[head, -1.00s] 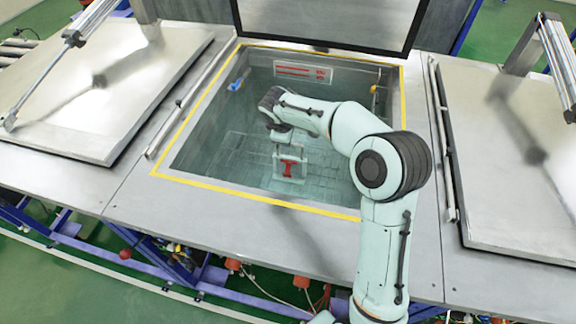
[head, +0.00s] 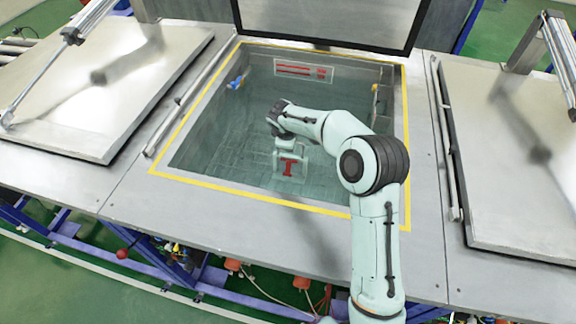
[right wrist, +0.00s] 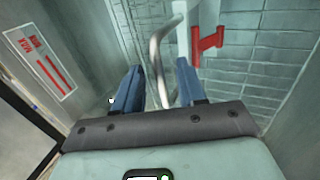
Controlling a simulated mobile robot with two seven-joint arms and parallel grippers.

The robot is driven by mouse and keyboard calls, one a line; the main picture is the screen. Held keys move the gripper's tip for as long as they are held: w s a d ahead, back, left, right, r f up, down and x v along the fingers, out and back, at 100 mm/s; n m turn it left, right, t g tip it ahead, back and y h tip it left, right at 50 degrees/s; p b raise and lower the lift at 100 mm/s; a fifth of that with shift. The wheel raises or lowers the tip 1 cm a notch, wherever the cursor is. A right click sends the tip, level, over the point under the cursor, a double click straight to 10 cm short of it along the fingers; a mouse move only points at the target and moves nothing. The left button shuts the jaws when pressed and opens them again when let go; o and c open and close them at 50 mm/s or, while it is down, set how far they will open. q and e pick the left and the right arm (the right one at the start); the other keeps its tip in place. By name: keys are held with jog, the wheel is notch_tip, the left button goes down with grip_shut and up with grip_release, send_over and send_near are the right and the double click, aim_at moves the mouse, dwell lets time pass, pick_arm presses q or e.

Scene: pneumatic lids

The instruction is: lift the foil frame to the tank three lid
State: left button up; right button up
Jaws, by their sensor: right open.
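The foil frame (head: 290,164) is a pale frame with a red I-shaped piece, standing inside the open middle tank (head: 215,130). In the right wrist view its red part (right wrist: 207,45) and curved grey handle (right wrist: 157,55) show. My right gripper (right wrist: 159,68) is open, with its blue fingers on either side of the handle; I cannot tell whether they touch it. In the head view the hand hides the handle. A raised lid (head: 325,15) stands behind the tank. Closed lids lie at left (head: 120,100) and right (head: 510,150); no tank number is readable. My left gripper is out of view.
A yellow line (head: 240,195) borders the tank opening. A red-marked level plate (head: 303,69) is on the back wall, also in the right wrist view (right wrist: 42,62). A blue fitting (head: 237,82) is on the left wall. Pneumatic cylinders (head: 62,60) stand over the side lids.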

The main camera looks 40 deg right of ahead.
grip_shut()
jog(key=shift+r, duration=0.1)
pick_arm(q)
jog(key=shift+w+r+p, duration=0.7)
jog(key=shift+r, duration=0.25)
pick_arm(e)
jog(key=shift+r, duration=1.45)
